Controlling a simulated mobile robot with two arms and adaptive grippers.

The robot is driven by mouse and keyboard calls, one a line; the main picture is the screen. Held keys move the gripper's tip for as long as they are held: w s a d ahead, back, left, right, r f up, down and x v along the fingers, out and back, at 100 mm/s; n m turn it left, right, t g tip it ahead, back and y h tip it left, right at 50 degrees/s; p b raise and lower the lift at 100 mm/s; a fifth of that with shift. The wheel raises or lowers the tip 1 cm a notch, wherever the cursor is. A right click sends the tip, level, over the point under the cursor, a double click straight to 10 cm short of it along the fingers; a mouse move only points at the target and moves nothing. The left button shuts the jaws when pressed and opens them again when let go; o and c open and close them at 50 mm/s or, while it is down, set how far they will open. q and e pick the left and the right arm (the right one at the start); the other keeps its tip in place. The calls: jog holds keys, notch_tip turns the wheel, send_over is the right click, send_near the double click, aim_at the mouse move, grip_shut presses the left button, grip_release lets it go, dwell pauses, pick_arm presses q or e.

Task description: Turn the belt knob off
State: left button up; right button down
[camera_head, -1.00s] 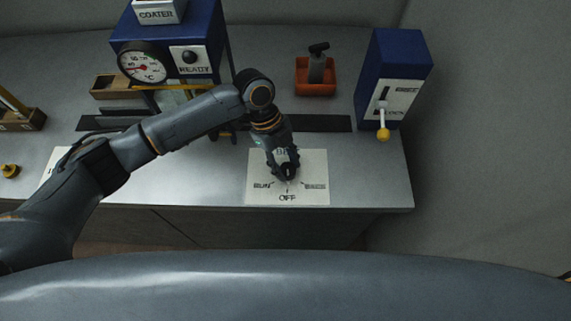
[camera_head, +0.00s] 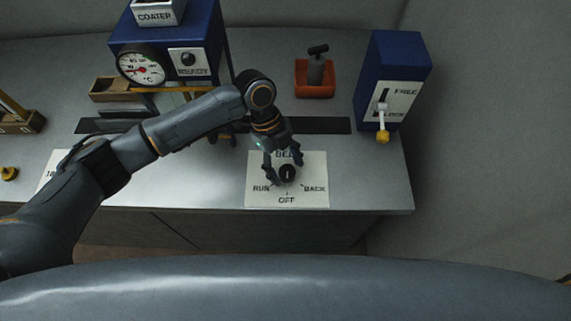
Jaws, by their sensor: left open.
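The black belt knob (camera_head: 287,174) sits on a white label plate (camera_head: 258,198) near the bench's front edge. The plate reads RUN at left, OFF at the front and BACK at right; the word at its back edge is partly hidden by my gripper. A pale mark on the knob runs roughly front to back, in line with OFF, but which end points is too small to tell. My left gripper (camera_head: 284,162) is open just behind and above the knob, its fingers spread to either side. I cannot tell whether they touch it. My right gripper is not in view.
A blue COATER machine (camera_head: 215,35) with a dial gauge (camera_head: 141,64) stands behind my left arm. A red tray (camera_head: 315,88) holds a dark-handled tool. A blue box (camera_head: 392,60) with a yellow-tipped lever (camera_head: 383,136) stands at right. The bench right of the plate is clear.

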aim_at(285, 169)
pick_arm(q)
notch_tip(285, 169, up, 10)
dwell(0.6)
